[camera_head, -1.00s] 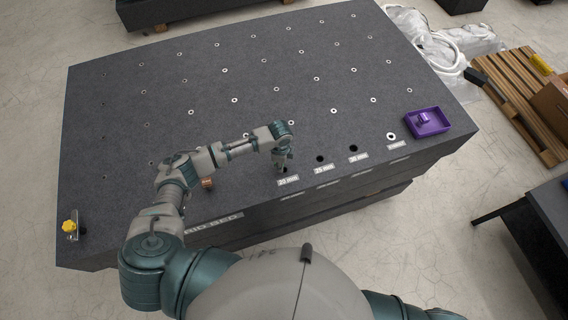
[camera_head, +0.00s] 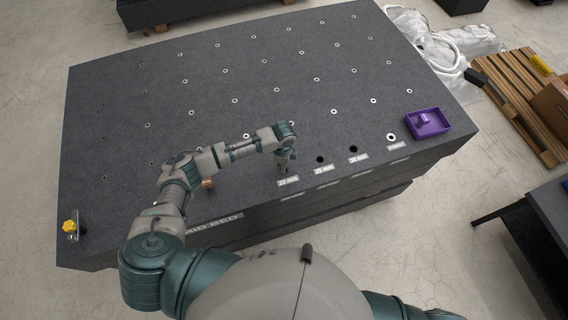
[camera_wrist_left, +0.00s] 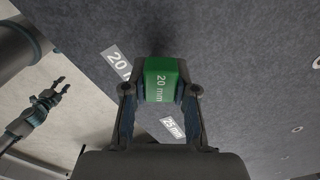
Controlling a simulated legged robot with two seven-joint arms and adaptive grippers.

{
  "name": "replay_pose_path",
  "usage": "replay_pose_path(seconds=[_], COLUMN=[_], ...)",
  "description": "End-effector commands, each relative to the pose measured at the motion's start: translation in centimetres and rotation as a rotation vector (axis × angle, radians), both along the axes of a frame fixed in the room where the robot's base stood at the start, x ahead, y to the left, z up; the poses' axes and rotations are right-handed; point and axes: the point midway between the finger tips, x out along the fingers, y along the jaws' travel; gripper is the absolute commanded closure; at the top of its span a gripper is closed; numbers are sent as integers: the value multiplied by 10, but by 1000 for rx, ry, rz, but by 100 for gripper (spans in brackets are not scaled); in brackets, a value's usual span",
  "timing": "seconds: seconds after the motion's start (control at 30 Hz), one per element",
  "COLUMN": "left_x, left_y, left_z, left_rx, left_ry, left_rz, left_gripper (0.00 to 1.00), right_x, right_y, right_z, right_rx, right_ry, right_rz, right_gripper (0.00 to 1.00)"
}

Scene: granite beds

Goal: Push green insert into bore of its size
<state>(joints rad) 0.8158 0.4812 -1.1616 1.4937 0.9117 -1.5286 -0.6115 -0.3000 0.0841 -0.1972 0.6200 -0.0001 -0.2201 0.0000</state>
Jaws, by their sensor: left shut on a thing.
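My left gripper (camera_head: 284,167) is shut on the green insert (camera_wrist_left: 161,80), which is marked "20 mm" and sits between the fingertips in the left wrist view. In the head view the gripper points down just behind the 20 mm label (camera_head: 288,181) of the granite bed. The insert cannot be made out there, and the 20 mm bore is hidden by the gripper. Whether the insert touches or enters the bore cannot be told. The 25 mm bore (camera_head: 320,159) and 30 mm bore (camera_head: 353,149) are open to the right. My right gripper (camera_wrist_left: 58,88) is apart from the bed with its fingers spread.
A purple tray (camera_head: 441,128) with a small purple piece stands on the right end of the bed (camera_head: 230,75). A ringed hole (camera_head: 391,137) lies before it. A copper-coloured part (camera_head: 207,183) is beside my left forearm. A yellow knob (camera_head: 70,227) sits at the left corner.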

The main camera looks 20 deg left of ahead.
Motion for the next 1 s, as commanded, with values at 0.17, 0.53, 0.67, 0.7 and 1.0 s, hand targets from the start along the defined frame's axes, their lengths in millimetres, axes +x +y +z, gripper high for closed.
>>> replay_pose_path(seconds=[0.17, 0.53, 0.67, 0.7, 1.0], left_x=[0, 0, 0, 0, 0], left_y=[-2, -10, -12, -12, -12], left_z=[1, 1, 0, 0, 0], left_rx=[1, 5, 7, 8, 8], left_ry=[-1, 0, 1, 0, 0], left_rz=[-1, -2, -1, 0, -1], left_gripper=[100, 100, 100, 100, 100], right_x=[0, 0, 0, 0, 0], right_y=[15, 4, -1, -2, -2], right_z=[0, 0, 0, 0, 0], right_rx=[17, 5, -1, -2, -2], right_ry=[1, 0, 0, 1, 1], right_rz=[1, 2, 2, 2, 2], right_gripper=[60, 60, 60, 60, 60])
